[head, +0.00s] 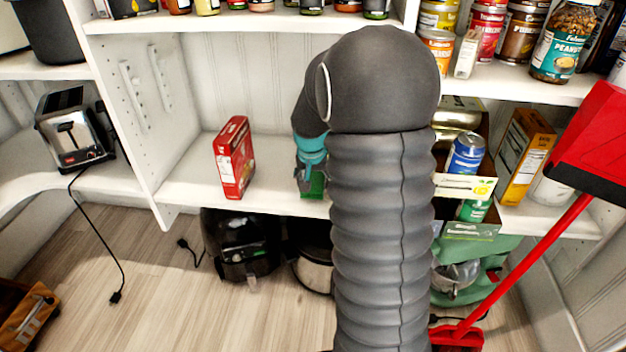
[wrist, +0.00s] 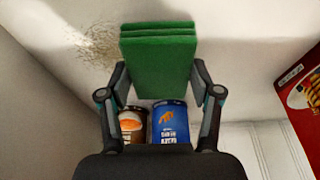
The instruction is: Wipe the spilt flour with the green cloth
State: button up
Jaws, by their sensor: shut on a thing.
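My gripper (wrist: 158,76) is shut on the folded green cloth (wrist: 157,48), which sits between the two fingertips. In the head view my gripper (head: 311,178) is low over the middle shelf, with the green cloth (head: 314,187) beneath it near the front edge. The spilt flour (wrist: 97,42) is a speckled tan patch on the white surface, left of the cloth in the wrist view. The cloth's left edge is close to the patch and may hide part of it. I cannot make out the flour in the head view.
A red box (head: 234,158) stands on the shelf (head: 190,190) to the left, with bare shelf between. A blue can (wrist: 170,125) and a brown can (wrist: 132,124) show between the fingers. A crate of cans (head: 470,228) and a red broom (head: 530,243) are at right.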

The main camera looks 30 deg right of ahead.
jog(key=shift+f+b, duration=0.55)
jog(key=shift+f, duration=0.25)
jog(key=shift+d+r, duration=0.1)
jog(key=shift+s+d+r, duration=0.1)
jog(key=shift+s+d, duration=0.4)
jog(key=shift+d, duration=0.2)
jog(key=shift+s+d, duration=0.5)
jog(key=shift+d, duration=0.15)
jog(key=shift+s+d+f, duration=0.1)
jog(key=shift+s+d, duration=0.55)
jog(key=shift+d, duration=0.3)
jog(key=shift+s+d+f, duration=0.1)
jog(key=shift+s+d, duration=0.6)
jog(key=shift+d, duration=0.3)
jog(key=shift+s+d, duration=0.65)
jog(key=shift+d, duration=0.3)
jog(key=shift+r, duration=0.1)
